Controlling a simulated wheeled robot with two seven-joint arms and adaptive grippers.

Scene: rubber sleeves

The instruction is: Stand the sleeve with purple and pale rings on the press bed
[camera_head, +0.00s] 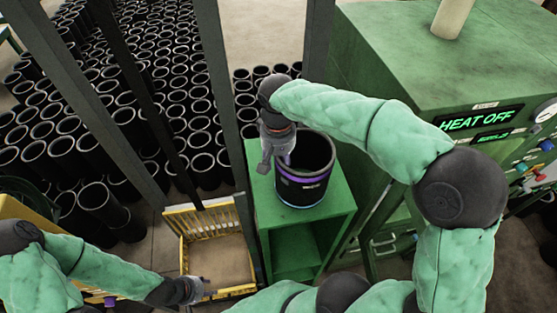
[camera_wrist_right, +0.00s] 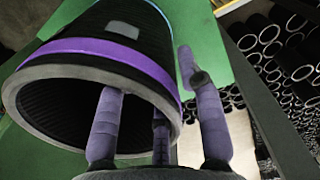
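The black sleeve (camera_head: 303,188) stands upright on the green stand (camera_head: 339,205). It has a purple ring near its top, a pale ring near its base and a small label. My right gripper (camera_head: 276,160) is at its left rim, with fingers on both sides of the wall. In the right wrist view, the sleeve (camera_wrist_right: 120,40) fills the upper left; fingers of my right gripper (camera_wrist_right: 165,110) overlap its mouth and one is outside, with a gap to the wall. My left gripper (camera_head: 205,289) is low by the yellow crate, its fingers too small to read. I cannot pick out the press bed.
A green machine (camera_head: 420,75) with a "HEAT OFF" display stands at the right. A yellow crate (camera_head: 186,262) stands on the floor left of the stand. Many plain black sleeves (camera_head: 170,90) fill the floor behind, beyond dark posts (camera_head: 228,85).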

